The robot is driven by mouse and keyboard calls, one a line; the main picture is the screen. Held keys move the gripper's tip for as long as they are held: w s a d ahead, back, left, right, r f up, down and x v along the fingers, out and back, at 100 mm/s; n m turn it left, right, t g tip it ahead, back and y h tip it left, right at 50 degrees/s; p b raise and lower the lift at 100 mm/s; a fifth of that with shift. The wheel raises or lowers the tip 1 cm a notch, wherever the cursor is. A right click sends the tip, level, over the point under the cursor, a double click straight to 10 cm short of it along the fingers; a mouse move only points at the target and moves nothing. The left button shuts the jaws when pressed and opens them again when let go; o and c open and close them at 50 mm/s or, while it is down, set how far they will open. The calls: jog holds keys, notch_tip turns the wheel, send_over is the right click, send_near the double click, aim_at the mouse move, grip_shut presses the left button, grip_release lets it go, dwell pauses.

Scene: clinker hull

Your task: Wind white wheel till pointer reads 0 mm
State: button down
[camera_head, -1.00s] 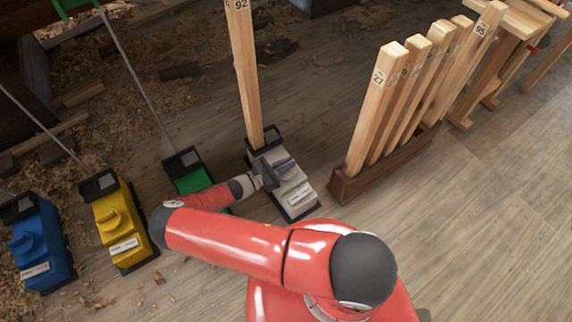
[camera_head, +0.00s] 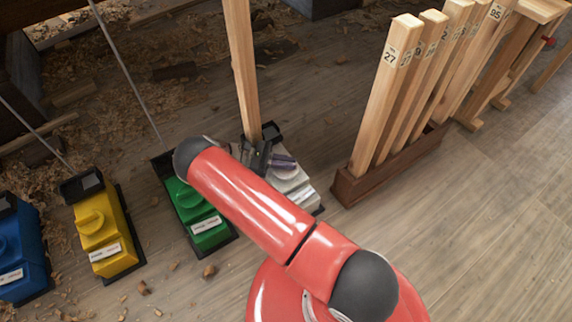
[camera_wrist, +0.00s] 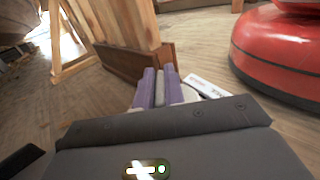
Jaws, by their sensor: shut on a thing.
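The white unit (camera_head: 303,194) stands on the floor with a tall wooden post (camera_head: 243,75) rising at its far end. Its white wheel (camera_head: 286,173) is on top, partly covered by my gripper (camera_head: 283,160). In the wrist view, the purple fingers of my gripper (camera_wrist: 158,88) are close together, with a thin pale part between them. My gripper is shut on the white wheel's grip. A pale label plate shows just beyond the fingers in the wrist view. The pointer and its scale cannot be read in either view.
Green (camera_head: 200,218), yellow (camera_head: 100,235) and blue (camera_head: 20,262) units stand to the left. A wooden rack (camera_head: 390,168) of numbered posts stands close on the right. Wood shavings lie at the far left; the floor at right front is clear.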

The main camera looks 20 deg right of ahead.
jog(key=shift+m+g+y, duration=0.4)
jog(key=shift+m+g, duration=0.1)
jog(key=shift+g, duration=0.2)
jog(key=c, duration=1.5)
grip_release()
notch_tip(320, 180, up, 20)
jog(key=p, duration=0.4)
